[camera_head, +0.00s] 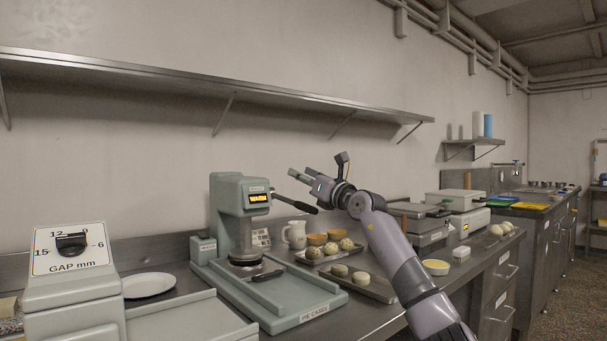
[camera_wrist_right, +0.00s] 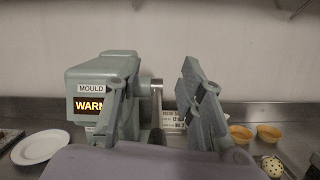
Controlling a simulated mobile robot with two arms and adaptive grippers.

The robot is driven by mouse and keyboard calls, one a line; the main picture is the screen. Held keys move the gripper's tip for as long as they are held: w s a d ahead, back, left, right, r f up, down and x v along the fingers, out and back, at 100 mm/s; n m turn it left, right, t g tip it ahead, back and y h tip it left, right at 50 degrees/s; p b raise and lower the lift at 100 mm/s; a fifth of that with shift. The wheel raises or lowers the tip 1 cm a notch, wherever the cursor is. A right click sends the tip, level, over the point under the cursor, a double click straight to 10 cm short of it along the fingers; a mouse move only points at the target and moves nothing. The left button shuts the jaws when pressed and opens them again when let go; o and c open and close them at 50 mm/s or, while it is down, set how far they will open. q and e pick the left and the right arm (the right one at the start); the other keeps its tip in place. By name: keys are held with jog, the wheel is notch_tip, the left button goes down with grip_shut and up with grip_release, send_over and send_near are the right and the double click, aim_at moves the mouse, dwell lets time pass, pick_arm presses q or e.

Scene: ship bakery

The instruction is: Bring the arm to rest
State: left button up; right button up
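My right arm (camera_head: 397,255) comes in from the lower right of the head view and reaches up over the bench. Its right gripper (camera_head: 320,168) is raised in the air, to the upper right of the press lever's black handle (camera_head: 297,203). In the right wrist view the fingers of the right gripper (camera_wrist_right: 158,105) stand wide apart with nothing held between them. Behind them show the green-grey mould press (camera_wrist_right: 100,72) and its lever (camera_wrist_right: 157,98). My left gripper is in neither view.
Trays of dough balls (camera_head: 361,286), a jug (camera_head: 295,235) and orange bowls (camera_head: 316,239) lie near the arm. A long shelf (camera_head: 190,83) runs along the wall above. A white plate (camera_head: 148,285) sits left.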

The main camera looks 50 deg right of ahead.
jog(key=shift+r, duration=0.55)
